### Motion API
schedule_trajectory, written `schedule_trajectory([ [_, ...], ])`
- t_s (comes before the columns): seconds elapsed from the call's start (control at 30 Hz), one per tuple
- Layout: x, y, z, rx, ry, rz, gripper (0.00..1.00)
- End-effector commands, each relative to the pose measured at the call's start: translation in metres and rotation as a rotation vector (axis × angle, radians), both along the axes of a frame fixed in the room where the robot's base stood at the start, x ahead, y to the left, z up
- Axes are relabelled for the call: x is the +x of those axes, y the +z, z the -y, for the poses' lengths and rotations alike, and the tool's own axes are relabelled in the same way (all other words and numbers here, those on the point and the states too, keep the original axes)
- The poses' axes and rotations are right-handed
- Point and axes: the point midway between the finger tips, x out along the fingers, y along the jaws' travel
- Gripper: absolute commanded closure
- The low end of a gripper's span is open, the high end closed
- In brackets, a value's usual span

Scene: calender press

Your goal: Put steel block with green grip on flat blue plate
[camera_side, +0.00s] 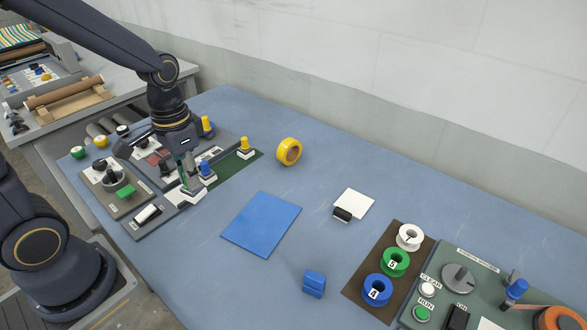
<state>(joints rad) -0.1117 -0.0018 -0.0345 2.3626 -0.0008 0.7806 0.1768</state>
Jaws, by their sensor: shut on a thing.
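My gripper (187,172) points down over the grey panel at the left of the table and is shut on the steel block with green grip (192,196). The fingers hide most of the block; a bit of green shows between them and a pale base shows below. I cannot tell whether the base touches the surface beneath. The flat blue plate (262,224) lies bare on the table, to the right of and nearer than my gripper.
A blue-gripped block (206,170) stands close beside my gripper. A yellow ring (289,151), a blue block (314,284), a white sheet (356,203) and numbered spools (396,262) surround the plate. Table between gripper and plate is clear.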

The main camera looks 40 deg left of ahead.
Motion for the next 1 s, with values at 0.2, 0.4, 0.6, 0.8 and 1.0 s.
schedule_trajectory([
  [0.2, -0.029, 0.007, 0.052, 0.000, -0.166, 0.001, 1.00],
  [0.4, -0.016, 0.004, 0.065, 0.001, -0.215, -0.005, 1.00],
  [0.6, 0.035, -0.019, 0.071, 0.000, -0.214, -0.006, 1.00],
  [0.8, 0.079, -0.054, 0.076, 0.001, -0.215, -0.007, 1.00],
  [1.0, 0.102, -0.079, 0.079, 0.000, -0.214, -0.002, 1.00],
])
